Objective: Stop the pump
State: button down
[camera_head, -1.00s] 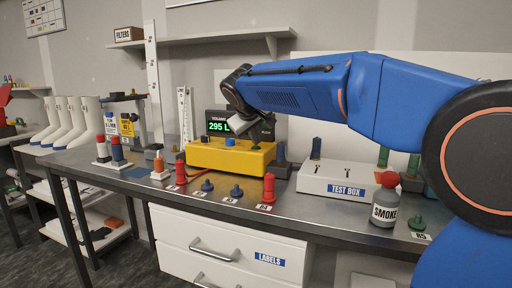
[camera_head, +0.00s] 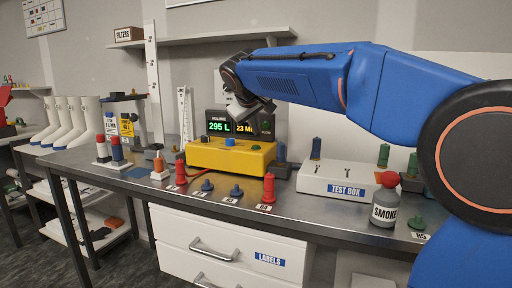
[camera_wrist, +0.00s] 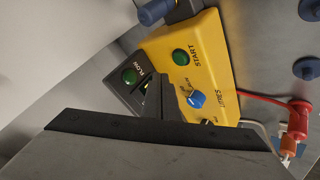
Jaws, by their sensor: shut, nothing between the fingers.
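The yellow pump box (camera_head: 225,160) stands on the bench in the head view, with a blue knob (camera_head: 231,141) on top. In the wrist view, the yellow box (camera_wrist: 221,75) shows a green button (camera_wrist: 180,57) marked START and the blue knob (camera_wrist: 196,98). The lower end of its top is partly hidden by my gripper. Behind it, a dark display (camera_head: 219,126) reads 295 L and a partly covered 23.
Red and blue plugs (camera_head: 268,188) stand along the bench's front edge. A white test box (camera_head: 338,182) and a grey SMOKE can (camera_head: 385,208) stand to the right. A red hose (camera_wrist: 262,98) leaves the box in the wrist view. A shelf (camera_head: 220,37) hangs above.

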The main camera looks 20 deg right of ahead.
jog(key=shift+r, duration=1.4)
